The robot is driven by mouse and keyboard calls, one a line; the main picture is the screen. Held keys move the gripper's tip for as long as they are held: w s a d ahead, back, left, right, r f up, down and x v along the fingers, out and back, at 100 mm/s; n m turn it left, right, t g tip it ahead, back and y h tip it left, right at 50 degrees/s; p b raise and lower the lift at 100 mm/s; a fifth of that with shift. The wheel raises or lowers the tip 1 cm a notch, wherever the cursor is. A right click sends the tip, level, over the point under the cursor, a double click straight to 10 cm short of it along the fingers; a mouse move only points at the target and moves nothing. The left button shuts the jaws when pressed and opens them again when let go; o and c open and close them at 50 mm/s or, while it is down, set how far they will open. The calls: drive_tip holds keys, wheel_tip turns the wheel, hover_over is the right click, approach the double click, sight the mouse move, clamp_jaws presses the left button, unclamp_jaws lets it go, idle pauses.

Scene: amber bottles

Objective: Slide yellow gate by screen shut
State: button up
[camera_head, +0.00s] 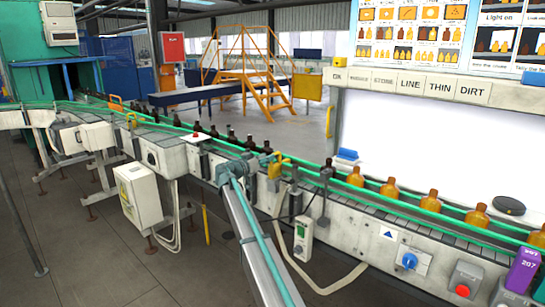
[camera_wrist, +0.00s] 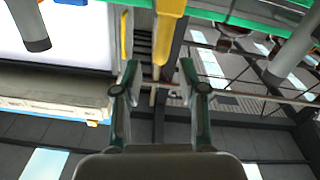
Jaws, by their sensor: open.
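In the wrist view, a yellow bar (camera_wrist: 170,28), which looks like part of this gate, hangs down from the top edge. My gripper (camera_wrist: 158,78) is open and empty, with its two dark green fingers apart. The bar's lower end lies roughly between and beyond the fingertips; I cannot tell whether they touch. The screen also shows in the wrist view (camera_wrist: 70,35) at the left. Whether the gate is open or shut is unclear.
Dark bottles (camera_head: 233,138) stand on the conveyor left of the gate, amber bottles (camera_head: 390,188) to its right. Green rails (camera_head: 400,208) edge the belt. A control box (camera_head: 302,237) hangs on the near side.

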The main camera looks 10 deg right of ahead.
drive_tip(key=v, duration=0.6)
drive_tip(key=shift+s+a, duration=0.1)
drive_tip(key=s+d+f+n+g+y, duration=0.1)
drive_tip(key=s+f+n+g+y, duration=0.2)
drive_tip(key=s+f, duration=1)
drive_tip(key=s+d+f+n+g+y, duration=0.1)
drive_tip(key=s+f+n+g+y, duration=0.4)
drive_tip(key=f, duration=1.3)
drive_tip(key=s+d+f+n+y, duration=0.1)
drive_tip(key=s+d+f, duration=0.1)
drive_tip(key=s+f, duration=1.2)
drive_tip(key=s+f+n+g+y, duration=0.15)
drive_tip(key=s+f+g, duration=0.25)
drive_tip(key=s+f, duration=1.2)
drive_tip(key=s+f+m+g+y, duration=0.1)
drive_tip(key=s+f+g+y, duration=0.1)
drive_tip(key=s, duration=1.4)
drive_tip(key=s+d+f+m+g+y, duration=0.1)
drive_tip(key=s+f+g, duration=0.1)
drive_tip(key=s, duration=1.5)
drive_tip(key=shift+f+g+y, duration=0.35)
drive_tip(key=shift+f+g, duration=0.05)
drive_tip(key=shift+g, duration=0.5)
